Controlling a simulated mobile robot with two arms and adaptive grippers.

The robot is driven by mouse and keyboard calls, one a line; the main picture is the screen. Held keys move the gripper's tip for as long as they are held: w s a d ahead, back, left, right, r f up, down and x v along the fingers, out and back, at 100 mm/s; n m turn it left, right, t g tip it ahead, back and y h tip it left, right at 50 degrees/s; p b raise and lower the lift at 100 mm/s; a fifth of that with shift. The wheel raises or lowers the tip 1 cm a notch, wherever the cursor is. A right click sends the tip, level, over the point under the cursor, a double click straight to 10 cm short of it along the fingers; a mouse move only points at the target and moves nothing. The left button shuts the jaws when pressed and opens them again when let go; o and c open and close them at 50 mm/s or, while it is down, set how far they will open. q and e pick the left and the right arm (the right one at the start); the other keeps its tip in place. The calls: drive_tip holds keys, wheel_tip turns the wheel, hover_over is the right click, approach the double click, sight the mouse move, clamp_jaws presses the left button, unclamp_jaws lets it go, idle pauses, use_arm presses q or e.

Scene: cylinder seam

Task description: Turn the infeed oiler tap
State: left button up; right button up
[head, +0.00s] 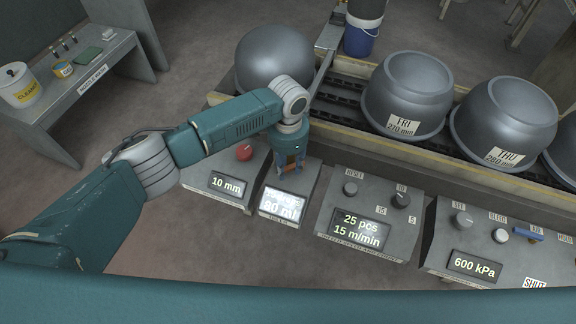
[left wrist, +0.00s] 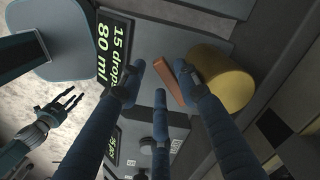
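The oiler box (head: 284,208) has a lit display, partly washed out in the head view. In the left wrist view the display (left wrist: 114,48) reads 15 drops and 80 ml. An orange-brown bar that looks like the tap lever (left wrist: 182,84) stands out beside a yellow cylinder (left wrist: 222,80). My left gripper (head: 290,166) is over the oiler, pointing down. In the left wrist view its fingers (left wrist: 162,82) are spread, with the lever between them, close to the right finger; contact is unclear. My right gripper (left wrist: 62,112) shows at the left there, fingers spread and empty.
A panel with a red knob (head: 244,152) and 10 mm display stands left of the oiler. The 25 pos panel (head: 358,230) stands right, and the 600 kPa panel (head: 474,266) beyond. Large grey pots (head: 408,92) line the conveyor behind.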

sight(289, 169)
use_arm(q)
drive_tip(key=r, duration=0.7)
drive_tip(key=shift+w+d, duration=0.1)
drive_tip(key=shift+w, duration=0.1)
drive_tip(key=shift+s+r, duration=0.1)
drive_tip(key=shift+r, duration=0.4)
